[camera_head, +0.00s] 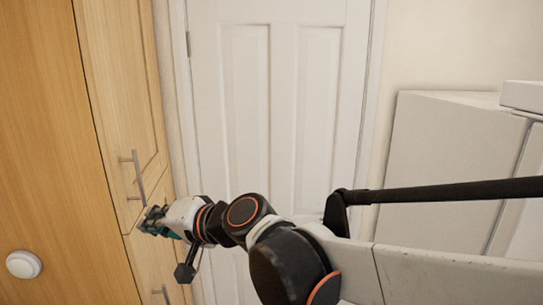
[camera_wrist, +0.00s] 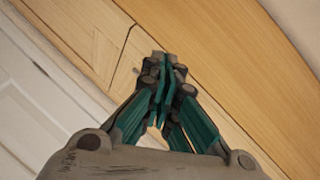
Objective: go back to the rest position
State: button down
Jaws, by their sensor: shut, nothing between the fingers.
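My gripper (camera_head: 150,222) is in front of the wooden cabinet in the head view, at the lower left. It is close to the lower end of a vertical metal handle (camera_head: 138,178); I cannot tell whether they touch. In the wrist view my gripper (camera_wrist: 163,62) has its teal fingers together, with nothing seen between them. Pale wood of the cabinet fills the view behind the fingertips. My arm reaches from the lower right of the head view toward the cabinet.
The wooden cabinet door (camera_head: 122,90) stands at the left, with a second handle (camera_head: 160,294) lower down. A round white knob-like disc (camera_head: 24,265) is on the wood panel at far left. A white panelled door (camera_head: 280,100) is behind my arm. A white boxy unit (camera_head: 450,150) stands at the right.

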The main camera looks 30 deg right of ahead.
jog(key=s+d+f+n+g+h+b, duration=0.1)
jog(key=s+d+f+b, duration=0.3)
jog(key=f, duration=0.6)
jog(key=s+d+f+n+g+h+b, duration=0.2)
jog(key=s+d+f+n+h+b, duration=0.1)
jog(key=f, duration=0.7)
jog(key=s+d+f+n+g+h+b, duration=0.1)
jog(key=s+d+f+g+h+b, duration=0.1)
jog(key=s+d+f+h+b, duration=0.2)
jog(key=s+d+f+b, duration=0.3)
jog(key=s+d+f, duration=0.1)
jog(key=s+f, duration=0.1)
jog(key=shift+s+d+f+n, duration=0.25)
jog(key=shift+s+f+n, duration=0.15)
jog(key=shift+f, duration=0.4)
